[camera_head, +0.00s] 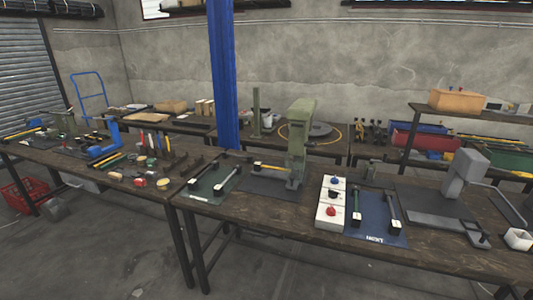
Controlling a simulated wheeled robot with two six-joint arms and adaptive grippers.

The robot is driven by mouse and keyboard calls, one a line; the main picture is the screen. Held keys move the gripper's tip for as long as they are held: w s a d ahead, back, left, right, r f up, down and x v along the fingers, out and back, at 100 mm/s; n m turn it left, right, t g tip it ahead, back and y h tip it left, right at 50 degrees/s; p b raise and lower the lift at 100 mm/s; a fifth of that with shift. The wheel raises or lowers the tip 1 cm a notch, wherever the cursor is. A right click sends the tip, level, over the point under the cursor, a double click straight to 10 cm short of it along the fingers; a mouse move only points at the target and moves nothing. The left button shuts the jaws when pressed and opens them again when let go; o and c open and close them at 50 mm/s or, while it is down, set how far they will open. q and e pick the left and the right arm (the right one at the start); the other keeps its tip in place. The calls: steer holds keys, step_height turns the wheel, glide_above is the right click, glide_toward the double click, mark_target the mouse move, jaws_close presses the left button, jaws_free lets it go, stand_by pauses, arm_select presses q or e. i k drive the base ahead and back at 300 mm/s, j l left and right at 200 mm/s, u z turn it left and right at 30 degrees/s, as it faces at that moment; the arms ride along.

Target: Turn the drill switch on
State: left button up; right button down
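A white control box (323,203) lies near the front of the long wooden workbench, right of centre. It carries a blue knob (335,181), a dark knob (333,195) and a red knob (331,211) in a row. I cannot tell which of them is the drill switch, nor its state. A green upright machine (300,125) stands on the bench just left of the box. Neither of my grippers is in view.
A blue mat (376,230) with two handled tools is right of the box. A grey press (463,178) stands farther right. A green mat (211,188) lies left. A blue post (223,80) rises behind the bench. Open floor lies in front.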

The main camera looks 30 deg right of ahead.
mark_target(331, 211)
steer(key=z, duration=1.1)
steer(key=i+j, duration=0.25)
steer(key=j+u, duration=0.05)
steer(key=j, duration=0.05)
